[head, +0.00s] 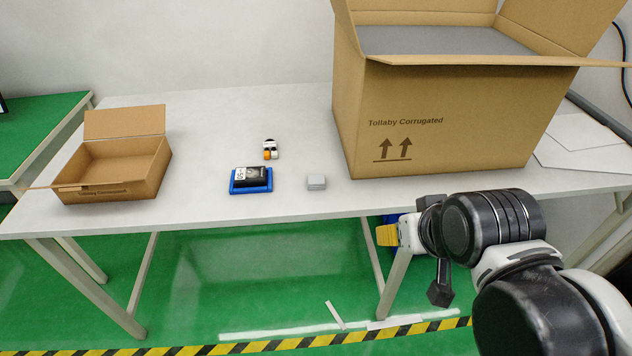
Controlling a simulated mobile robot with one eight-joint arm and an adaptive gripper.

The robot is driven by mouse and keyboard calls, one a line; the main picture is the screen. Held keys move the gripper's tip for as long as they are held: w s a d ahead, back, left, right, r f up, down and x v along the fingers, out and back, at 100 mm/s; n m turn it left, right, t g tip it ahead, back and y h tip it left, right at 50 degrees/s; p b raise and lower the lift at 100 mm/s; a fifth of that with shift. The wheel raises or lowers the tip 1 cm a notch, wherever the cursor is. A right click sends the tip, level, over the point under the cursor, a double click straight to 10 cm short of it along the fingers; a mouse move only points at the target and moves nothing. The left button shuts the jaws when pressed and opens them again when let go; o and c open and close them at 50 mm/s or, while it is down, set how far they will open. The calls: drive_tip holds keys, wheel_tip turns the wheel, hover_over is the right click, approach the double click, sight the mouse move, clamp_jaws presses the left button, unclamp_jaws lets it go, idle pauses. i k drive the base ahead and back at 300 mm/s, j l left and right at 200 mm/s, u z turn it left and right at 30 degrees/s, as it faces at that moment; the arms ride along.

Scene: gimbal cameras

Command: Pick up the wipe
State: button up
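A small light grey block (316,183) sits just right of the tray. A small white and orange object (270,149) stands behind the tray. My gripper (386,235) has yellow fingertips, points left and is in front of the table's front edge, apart from all of these. Its fingers overlap from this angle, so its opening does not show.
A large open cardboard box (450,130) stands on the table's right half. A small open cardboard box (118,172) stands at the left. The white tabletop (205,150) is clear between the small box and the tray. A green table (35,130) is at the far left.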

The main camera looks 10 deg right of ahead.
sight(315, 180)
drive_tip(key=i+j, duration=0.15)
drive_tip(key=j, duration=0.2)
drive_tip(key=i+j, duration=0.2)
drive_tip(key=j, duration=0.15)
drive_tip(key=i+j, duration=0.15)
drive_tip(key=j, duration=0.2)
drive_tip(key=i+j, duration=0.15)
drive_tip(key=j, duration=0.15)
drive_tip(key=z, duration=0.05)
